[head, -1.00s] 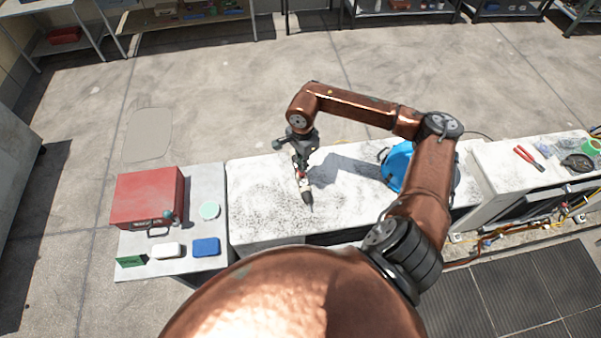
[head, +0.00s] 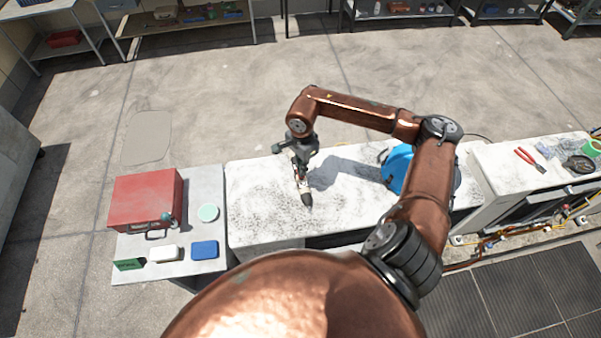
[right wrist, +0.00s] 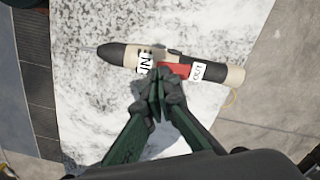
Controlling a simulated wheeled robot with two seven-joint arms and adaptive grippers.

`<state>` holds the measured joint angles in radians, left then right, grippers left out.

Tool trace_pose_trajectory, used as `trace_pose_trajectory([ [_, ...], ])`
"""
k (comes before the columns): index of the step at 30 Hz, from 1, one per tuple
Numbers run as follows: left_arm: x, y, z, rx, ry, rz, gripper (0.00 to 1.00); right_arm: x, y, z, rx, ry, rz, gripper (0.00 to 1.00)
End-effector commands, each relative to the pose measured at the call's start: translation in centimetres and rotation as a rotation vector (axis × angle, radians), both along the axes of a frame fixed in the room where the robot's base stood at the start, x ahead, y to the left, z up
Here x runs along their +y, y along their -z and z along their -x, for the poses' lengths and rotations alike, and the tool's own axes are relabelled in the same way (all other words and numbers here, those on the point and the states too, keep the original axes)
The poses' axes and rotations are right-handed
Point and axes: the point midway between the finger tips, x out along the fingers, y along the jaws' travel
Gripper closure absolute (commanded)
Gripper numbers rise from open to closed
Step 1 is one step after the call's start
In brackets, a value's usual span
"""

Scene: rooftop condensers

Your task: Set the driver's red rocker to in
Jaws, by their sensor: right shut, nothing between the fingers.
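The driver (head: 306,197) lies on the white speckled top, black nose toward me in the head view. In the right wrist view the driver (right wrist: 207,71) is cream and black, with its thin bit to the left. Its red rocker (right wrist: 176,69) sits between a white IN label (right wrist: 145,64) on the left and an OUT label (right wrist: 196,72) on the right. My right gripper (right wrist: 157,97) is shut and empty, its fingertips at the driver's near side by the IN end of the rocker. Contact and the rocker's tilt cannot be told. My left gripper is not in view.
A blue bag-like object (head: 398,168) is on the same top, right of the driver. A grey side table at left holds a red toolbox (head: 146,198), a mint disc (head: 208,212) and a blue box (head: 205,250). Red pliers (head: 529,158) lie far right.

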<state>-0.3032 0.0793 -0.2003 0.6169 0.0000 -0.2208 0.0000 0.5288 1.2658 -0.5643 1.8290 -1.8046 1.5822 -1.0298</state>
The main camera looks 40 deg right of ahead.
Motion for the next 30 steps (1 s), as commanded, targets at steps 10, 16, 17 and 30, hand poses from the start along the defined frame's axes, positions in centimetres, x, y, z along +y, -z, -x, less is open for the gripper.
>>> trace_pose_trajectory([
  [10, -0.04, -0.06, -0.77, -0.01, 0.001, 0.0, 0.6, 0.0, 0.01, 0.0, 0.0, 0.0, 0.0, 1.0],
  [16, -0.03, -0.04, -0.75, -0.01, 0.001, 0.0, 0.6, 0.0, 0.03, 0.0, 0.0, 0.0, 0.0, 1.0],
  [17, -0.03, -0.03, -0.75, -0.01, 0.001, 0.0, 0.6, 0.0, 0.05, 0.0, 0.0, 0.0, 0.0, 1.0],
  [30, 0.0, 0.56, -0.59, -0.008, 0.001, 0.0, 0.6, 0.0, 0.64, 0.0, 0.0, 0.0, 0.0, 1.0],
])
